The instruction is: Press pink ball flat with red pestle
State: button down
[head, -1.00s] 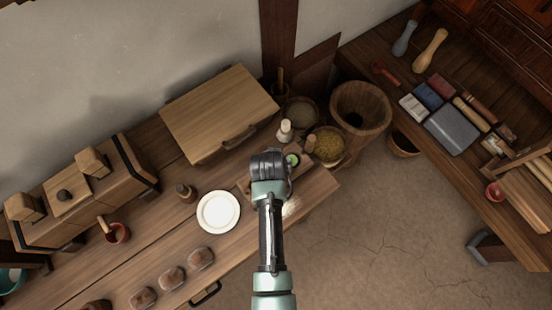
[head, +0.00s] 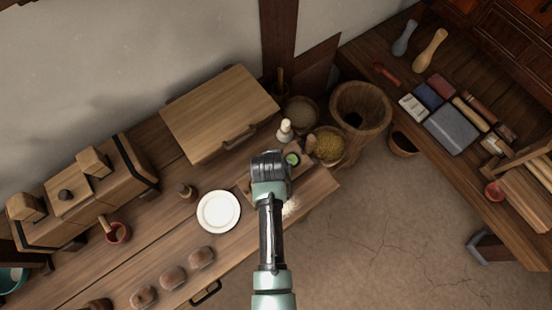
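My gripper (head: 268,166) is over the right end of the long wooden table, seen from above and behind. Its fingers are hidden under the wrist, so I cannot tell whether it is open or shut or holds anything. No pink ball shows; the area under my gripper is hidden. A small red, handled thing (head: 386,75) lies on the right-hand table, far from my gripper; I cannot tell whether it is the red pestle. A green round thing (head: 292,159) and a brown rounded piece (head: 309,146) are just right of my gripper.
A white plate (head: 218,211) lies left of my arm. A pale bottle-like thing (head: 285,131), a bowl of yellow grain (head: 327,143) and a large wooden mortar (head: 361,106) stand beyond my gripper. A big wooden box (head: 218,112) is at the back.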

jog(key=shift+f, duration=0.2)
dwell(0.5)
jog(key=shift+s+f, duration=0.1)
jog(key=shift+f, duration=0.2)
dwell(0.8)
jog(key=shift+r, duration=0.15)
notch_tip(320, 180, up, 8)
jog(key=p, duration=0.7)
jog(key=shift+f, duration=0.25)
dwell(0.6)
jog(key=s+r+n, duration=0.1)
jog(key=s+r, duration=0.4)
jog(key=r, duration=0.7)
jog(key=shift+r+n+y, duration=0.35)
jog(key=shift+n+y, duration=0.05)
